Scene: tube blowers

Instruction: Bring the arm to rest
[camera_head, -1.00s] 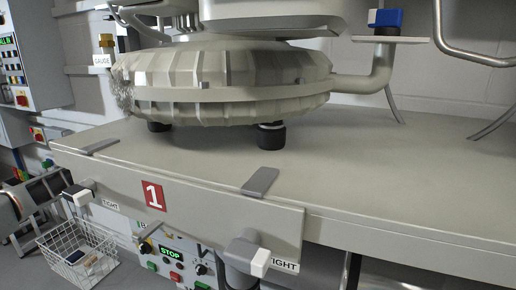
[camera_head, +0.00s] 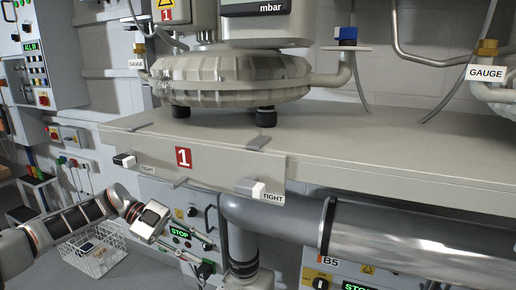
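My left arm comes in from the lower left, and its light grey end with a dark top, where the gripper (camera_head: 148,221) sits, is beside the wire basket (camera_head: 103,257). I see nothing clearly held there. I do not make out my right gripper.
The bench (camera_head: 390,138) carries a ribbed round vessel (camera_head: 235,82) on dark feet. Its front plate bears a red 1 sign (camera_head: 183,158) and white-tipped handles. Control panels (camera_head: 178,232) sit below it. A gauge sign (camera_head: 485,72) stands at the right. The bench top's middle is clear.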

